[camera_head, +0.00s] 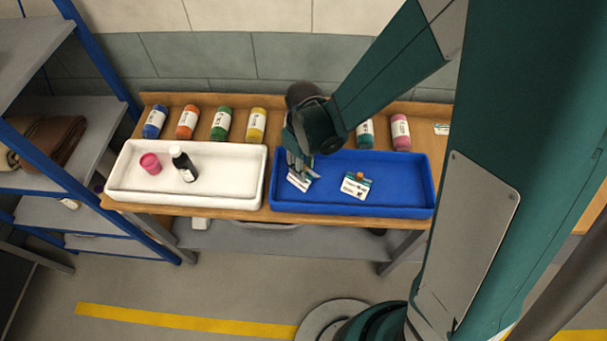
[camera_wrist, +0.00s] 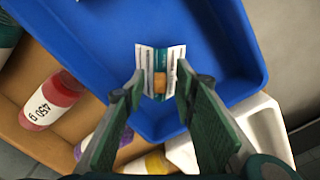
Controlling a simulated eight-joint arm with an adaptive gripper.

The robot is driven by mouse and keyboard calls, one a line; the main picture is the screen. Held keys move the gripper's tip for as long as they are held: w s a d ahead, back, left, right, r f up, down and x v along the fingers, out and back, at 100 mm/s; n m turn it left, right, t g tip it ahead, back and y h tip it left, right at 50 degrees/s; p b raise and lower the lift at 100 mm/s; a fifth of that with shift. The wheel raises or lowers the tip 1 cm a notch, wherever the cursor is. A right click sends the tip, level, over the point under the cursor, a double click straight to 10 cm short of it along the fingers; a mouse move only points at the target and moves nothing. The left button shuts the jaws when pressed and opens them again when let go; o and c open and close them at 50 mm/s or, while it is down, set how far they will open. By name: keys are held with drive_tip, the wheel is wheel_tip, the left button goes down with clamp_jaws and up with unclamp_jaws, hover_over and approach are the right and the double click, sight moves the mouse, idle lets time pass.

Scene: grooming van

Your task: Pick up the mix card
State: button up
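A mix card, white with a teal stripe and an orange block at its middle, lies in the blue tray. It shows in the wrist view (camera_wrist: 148,60) and, partly covered by my gripper, in the head view (camera_head: 299,183). My gripper (camera_wrist: 161,82) points down over this card. Its fingers are apart, one on each side of the orange block, with a gap to it. Whether the tips touch the card cannot be told. A second similar card (camera_head: 355,190) with an orange block lies to the right in the blue tray (camera_head: 405,208). Which one is the mix card is unreadable.
A white tray (camera_head: 228,196) on the left holds a pink jar (camera_head: 150,163) and a dark bottle (camera_head: 184,165). Several coloured bottles line the back, including a yellow one (camera_head: 257,125) and a pink one (camera_head: 400,132). A blue-framed shelf (camera_head: 70,165) stands left.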

drive_tip(key=c, duration=0.8)
drive_tip(key=shift+r, duration=0.15)
drive_tip(key=shift+r, duration=4.9)
